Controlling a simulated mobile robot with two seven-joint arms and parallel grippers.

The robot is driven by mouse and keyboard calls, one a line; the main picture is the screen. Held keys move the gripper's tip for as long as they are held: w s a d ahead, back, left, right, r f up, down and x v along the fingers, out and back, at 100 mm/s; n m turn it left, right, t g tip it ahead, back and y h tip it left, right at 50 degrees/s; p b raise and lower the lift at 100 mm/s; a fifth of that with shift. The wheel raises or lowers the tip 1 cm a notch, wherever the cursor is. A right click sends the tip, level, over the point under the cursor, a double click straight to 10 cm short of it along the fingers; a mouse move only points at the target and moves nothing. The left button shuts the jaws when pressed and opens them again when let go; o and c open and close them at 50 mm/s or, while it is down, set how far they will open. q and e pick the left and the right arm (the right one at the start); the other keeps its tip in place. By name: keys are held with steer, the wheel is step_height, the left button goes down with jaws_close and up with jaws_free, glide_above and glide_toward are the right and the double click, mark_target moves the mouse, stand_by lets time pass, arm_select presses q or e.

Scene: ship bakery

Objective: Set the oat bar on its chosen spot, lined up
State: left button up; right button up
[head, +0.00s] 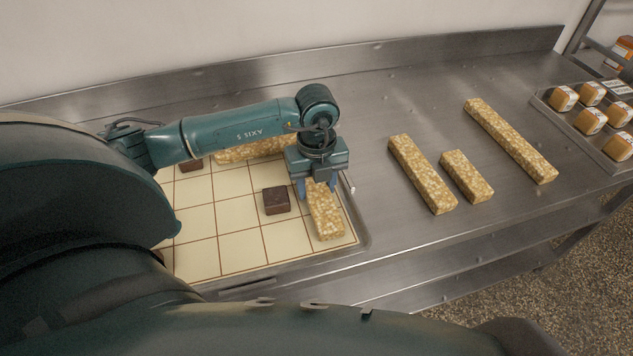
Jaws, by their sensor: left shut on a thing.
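My left gripper (316,187) points down at the right side of the gridded tray. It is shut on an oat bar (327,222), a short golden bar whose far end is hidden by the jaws. The bar lies over the right-hand column of the cream grid (208,220), roughly along its lines. I cannot tell whether it touches the grid. A dark brown block (276,201) sits on the grid just left of this bar. Another long oat bar (255,150) lies at the grid's far side, partly hidden by my left arm. My right gripper is out of view.
Three loose oat bars lie on the steel counter to the right: a long one (422,174), a short one (466,177) and a longer one (510,140). A second dark block (192,165) sits at the grid's far left. A tray of small cakes (590,121) stands far right.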

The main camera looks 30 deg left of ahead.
mark_target(317, 186)
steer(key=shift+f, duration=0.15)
arm_select(q)
steer(key=shift+f, duration=0.2)
steer(key=o, duration=1.1)
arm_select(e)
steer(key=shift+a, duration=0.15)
arm_select(q)
steer(key=shift+r, duration=0.1)
steer(key=shift+r, duration=0.6)
step_height(317, 186, up, 11)
steer(key=b, duration=0.1)
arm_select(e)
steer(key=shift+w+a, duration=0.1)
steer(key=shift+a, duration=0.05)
